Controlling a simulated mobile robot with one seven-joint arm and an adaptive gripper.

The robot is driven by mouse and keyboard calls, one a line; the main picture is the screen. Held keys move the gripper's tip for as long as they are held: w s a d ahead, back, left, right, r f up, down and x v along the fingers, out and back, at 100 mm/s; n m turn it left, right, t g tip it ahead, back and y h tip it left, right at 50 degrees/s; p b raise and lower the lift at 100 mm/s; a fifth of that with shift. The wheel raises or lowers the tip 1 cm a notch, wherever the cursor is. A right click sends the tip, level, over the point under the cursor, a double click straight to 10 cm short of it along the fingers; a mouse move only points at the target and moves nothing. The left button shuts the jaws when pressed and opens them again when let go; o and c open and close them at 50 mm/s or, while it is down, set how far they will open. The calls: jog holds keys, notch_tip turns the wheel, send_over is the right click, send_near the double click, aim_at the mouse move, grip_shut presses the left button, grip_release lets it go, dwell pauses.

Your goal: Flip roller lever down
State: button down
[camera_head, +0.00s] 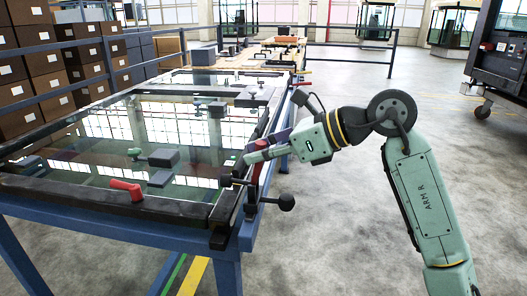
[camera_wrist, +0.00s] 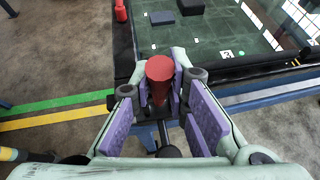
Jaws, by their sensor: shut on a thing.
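A red roller lever (camera_head: 262,178) stands at the near right corner of the glass table, tilted slightly. In the wrist view its round red end (camera_wrist: 160,70) sits between the far ends of my purple finger pads. My gripper (camera_head: 266,149) reaches in from the right at the lever's upper part; it also shows in the wrist view (camera_wrist: 161,92). It is shut on the red lever. The lever's lower part and its pivot are partly hidden by my fingers in the wrist view.
Black knobs (camera_head: 286,203) stick out beside the lever. A second red handle (camera_head: 126,188) lies on the dark near rail of the table (camera_head: 60,193). Grey blocks (camera_head: 164,158) rest on the glass. Stacked boxes (camera_head: 30,80) stand at left. The floor on the right is open.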

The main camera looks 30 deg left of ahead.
dwell(0.3)
jog(key=c, duration=1.5)
grip_release()
jog(key=shift+c, duration=0.2)
jog(key=v, duration=1.2)
